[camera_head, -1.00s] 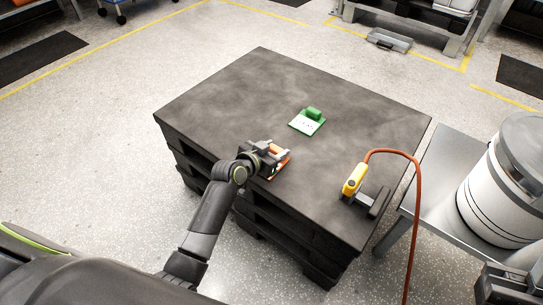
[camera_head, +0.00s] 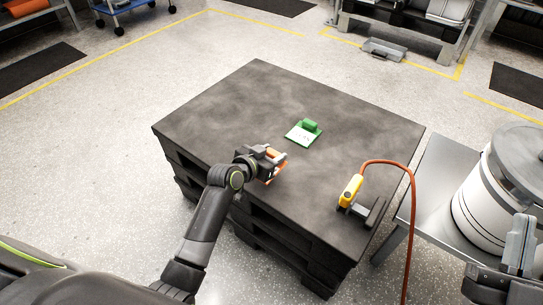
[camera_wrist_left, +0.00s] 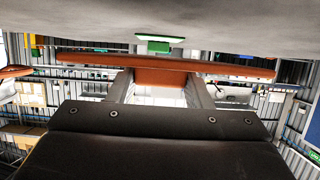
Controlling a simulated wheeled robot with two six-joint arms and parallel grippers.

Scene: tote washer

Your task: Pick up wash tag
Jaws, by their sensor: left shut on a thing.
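An orange tag (camera_head: 273,178) is between the fingers of my left gripper (camera_head: 272,165), near the front left edge of the dark pallet-like table (camera_head: 220,115). In the left wrist view the tag's orange plate (camera_wrist_left: 230,69) spans wide across the fingertips, and its orange grip block (camera_wrist_left: 160,77) sits between the shut fingers. A green tag (camera_head: 303,132) with a white label and a raised green block lies flat on the table, behind and right of my left gripper. It also shows in the left wrist view (camera_wrist_left: 155,43). My right gripper (camera_head: 518,245) is partly in view at the lower right, away from the tags.
A yellow handheld device (camera_head: 350,190) with a red cable (camera_head: 412,200) stands on a dark holder (camera_head: 367,210) at the table's right. A white drum (camera_head: 490,195) stands on a grey side table (camera_head: 430,185). The table's back left is clear.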

